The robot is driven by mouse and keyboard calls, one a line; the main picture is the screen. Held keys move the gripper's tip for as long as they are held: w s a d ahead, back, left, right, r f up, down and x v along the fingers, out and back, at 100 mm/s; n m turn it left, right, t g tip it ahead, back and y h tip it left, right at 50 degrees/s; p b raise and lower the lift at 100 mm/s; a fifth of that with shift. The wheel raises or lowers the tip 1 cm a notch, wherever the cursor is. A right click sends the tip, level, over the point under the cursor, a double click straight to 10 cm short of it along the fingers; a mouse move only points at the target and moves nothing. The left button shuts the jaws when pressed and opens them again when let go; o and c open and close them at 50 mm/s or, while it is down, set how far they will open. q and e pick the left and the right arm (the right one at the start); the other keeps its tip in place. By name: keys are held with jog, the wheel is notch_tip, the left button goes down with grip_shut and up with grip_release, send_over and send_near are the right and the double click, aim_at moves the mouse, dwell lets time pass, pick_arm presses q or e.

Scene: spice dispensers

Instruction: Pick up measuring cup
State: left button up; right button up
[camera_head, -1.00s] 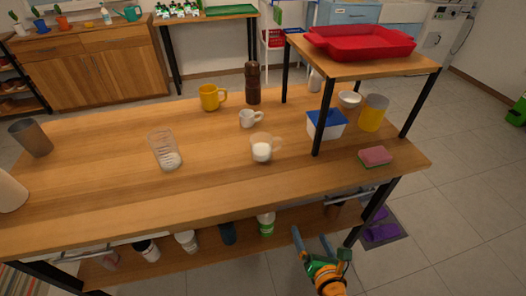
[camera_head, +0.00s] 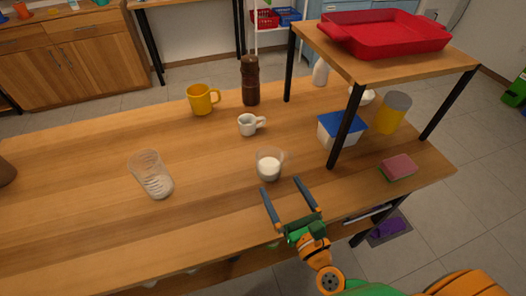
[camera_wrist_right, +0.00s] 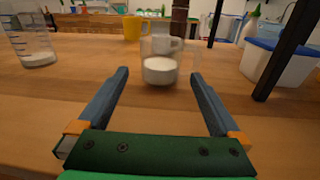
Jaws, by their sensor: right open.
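A clear cup with white contents (camera_head: 269,168) stands upright on the wooden table near its front edge. In the right wrist view the clear cup (camera_wrist_right: 160,70) is straight ahead, between the finger lines. A taller clear glass with marks (camera_head: 152,176) stands to its left and also shows at the left of the right wrist view (camera_wrist_right: 33,45). My right gripper (camera_head: 282,187) is open and empty at the table's front edge, just short of the clear cup and apart from it. My left gripper is out of view.
Behind the clear cup stand a small white cup (camera_head: 248,124), a yellow mug (camera_head: 202,99) and a brown grinder (camera_head: 250,82). To the right are a blue-lidded container (camera_head: 338,130), a black shelf post (camera_head: 346,128) and a pink sponge (camera_head: 398,167).

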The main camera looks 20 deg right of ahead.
send_near(265, 156)
jog(key=shift+w+a+r+p, duration=0.1)
jog(key=shift+w+r+p, duration=0.05)
jog(key=shift+w, duration=0.45)
jog(key=shift+w+r+p, duration=0.1)
jog(key=shift+w+p, duration=0.05)
jog(key=shift+w, duration=0.45)
jog(key=w, duration=0.4)
jog(key=w+f, duration=0.1)
jog(key=w, duration=0.1)
jog(key=shift+a, duration=0.3)
jog(key=shift+s+r, duration=0.1)
jog(key=shift+s, duration=0.05)
jog(key=shift+c, duration=0.6)
jog(key=c, duration=1.2)
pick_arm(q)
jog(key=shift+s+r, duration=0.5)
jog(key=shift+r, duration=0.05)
pick_arm(e)
jog(key=shift+r, duration=0.15)
